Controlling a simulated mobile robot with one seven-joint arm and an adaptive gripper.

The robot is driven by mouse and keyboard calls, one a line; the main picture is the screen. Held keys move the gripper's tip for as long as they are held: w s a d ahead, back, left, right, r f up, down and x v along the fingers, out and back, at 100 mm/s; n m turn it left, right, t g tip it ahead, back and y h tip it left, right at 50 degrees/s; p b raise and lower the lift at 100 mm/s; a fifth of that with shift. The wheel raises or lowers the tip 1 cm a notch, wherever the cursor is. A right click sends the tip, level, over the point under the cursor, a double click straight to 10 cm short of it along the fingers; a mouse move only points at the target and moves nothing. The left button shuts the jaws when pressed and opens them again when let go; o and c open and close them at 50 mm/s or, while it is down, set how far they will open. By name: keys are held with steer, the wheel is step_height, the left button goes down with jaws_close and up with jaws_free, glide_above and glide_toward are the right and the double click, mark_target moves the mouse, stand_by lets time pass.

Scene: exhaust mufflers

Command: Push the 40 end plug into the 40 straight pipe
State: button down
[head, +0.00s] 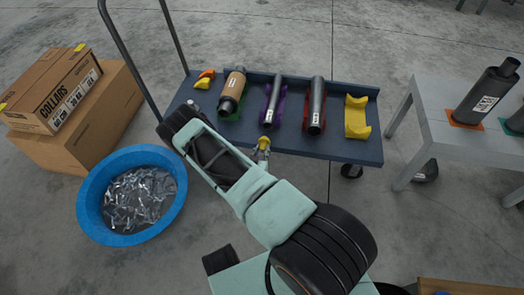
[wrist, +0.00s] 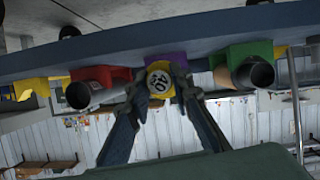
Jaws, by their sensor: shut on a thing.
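The yellow end plug (wrist: 160,80), marked 40, is held between the two fingers of my gripper (wrist: 158,90), which is shut on it. The plug also shows in the head view (head: 265,141), at the cart's near edge. The thin dark pipe with a white label (head: 273,97) lies in the purple cradle (head: 281,106) on the cart, its near end toward the plug. In the wrist view the plug covers that pipe's end, and only part of the purple cradle (wrist: 178,58) shows behind it. I cannot tell whether plug and pipe touch.
On the blue cart (head: 345,151), a brown-wrapped pipe (head: 235,84) lies in a green cradle to the left. A thicker dark pipe (head: 317,98) lies in a red cradle to the right, beside an empty yellow cradle (head: 356,116). A grey table (head: 437,140) stands farther right.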

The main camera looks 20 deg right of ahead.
mark_target(265, 137)
steer(key=shift+w+d+r+b, duration=0.1)
steer(key=shift+w+d+b, duration=0.3)
steer(key=shift+w, duration=0.3)
steer(key=shift+w+d+b, duration=0.25)
steer(key=shift+w+d, duration=0.25)
steer(key=shift+w, duration=0.2)
steer(key=shift+w+d, duration=0.65)
steer(key=shift+w, duration=0.3)
steer(key=shift+w+d, duration=0.4)
steer(key=shift+w, duration=0.2)
steer(key=shift+w+d, duration=0.35)
steer(key=shift+w, duration=0.25)
steer(key=c, duration=1.7)
jaws_free()
steer(key=shift+o, duration=0.2)
steer(key=shift+s, duration=0.1)
steer(key=v, duration=1.2)
